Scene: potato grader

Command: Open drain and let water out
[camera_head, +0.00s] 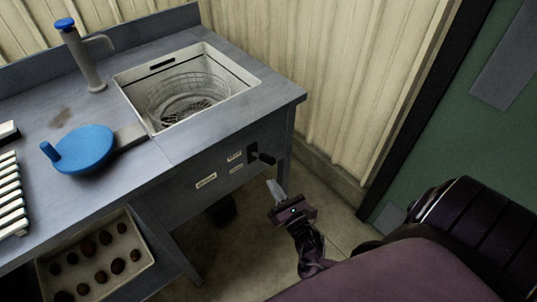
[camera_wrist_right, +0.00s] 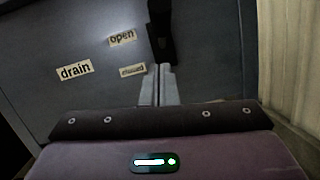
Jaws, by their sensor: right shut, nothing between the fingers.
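The black drain handle (camera_head: 264,158) sticks out from the front panel below the sink; it also shows at the top of the right wrist view (camera_wrist_right: 160,32). Beside it are the labels "drain" (camera_wrist_right: 75,70), "open" (camera_wrist_right: 122,38) and "closed" (camera_wrist_right: 133,70). I cannot tell which label the handle is set to. My right gripper (camera_head: 273,185) is shut and empty, its fingertips (camera_wrist_right: 162,70) just below the handle; whether they touch it is unclear. The white sink (camera_head: 135,102) holds a round wire basket (camera_head: 185,95); the water level cannot be made out. My left gripper is out of view.
The grey counter (camera_head: 200,150) carries a blue-topped tap (camera_head: 92,65), a blue round lid-like piece (camera_head: 85,150) and a white slatted rack (camera_head: 10,195). A crate of potatoes (camera_head: 140,262) sits below. Floor is free between counter and ribbed wall (camera_head: 340,90).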

